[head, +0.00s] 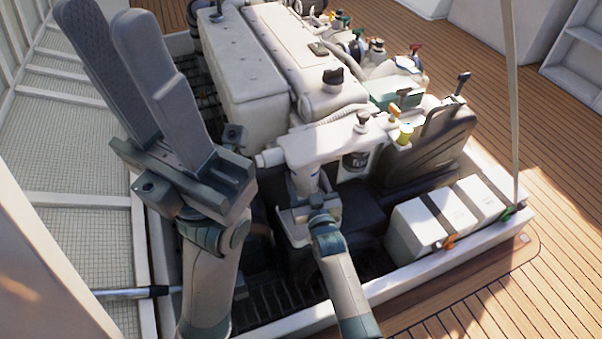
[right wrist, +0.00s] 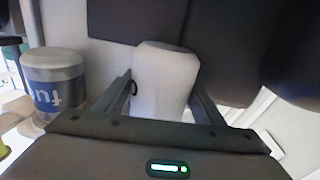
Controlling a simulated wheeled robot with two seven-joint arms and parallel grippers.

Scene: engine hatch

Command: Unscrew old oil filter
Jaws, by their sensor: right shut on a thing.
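The old oil filter, a plain white cylinder (right wrist: 163,80), hangs from the white engine housing (head: 325,143). In the right wrist view it sits between the fingers of my right gripper (right wrist: 160,95), which is shut on it. In the head view the filter (head: 303,180) shows only partly above my right gripper (head: 308,202). My left gripper (head: 115,15) is raised at the upper left, away from the engine and holding nothing I can see. Its long grey fingers overlap in this view, so their gap is unclear.
A canister with a blue label reading "fu" (right wrist: 52,80) hangs beside the filter; it shows in the head view too (head: 356,158). White boxes (head: 418,228) stand along the right edge of the hatch. Wooden deck (head: 500,280) surrounds the hatch's right side.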

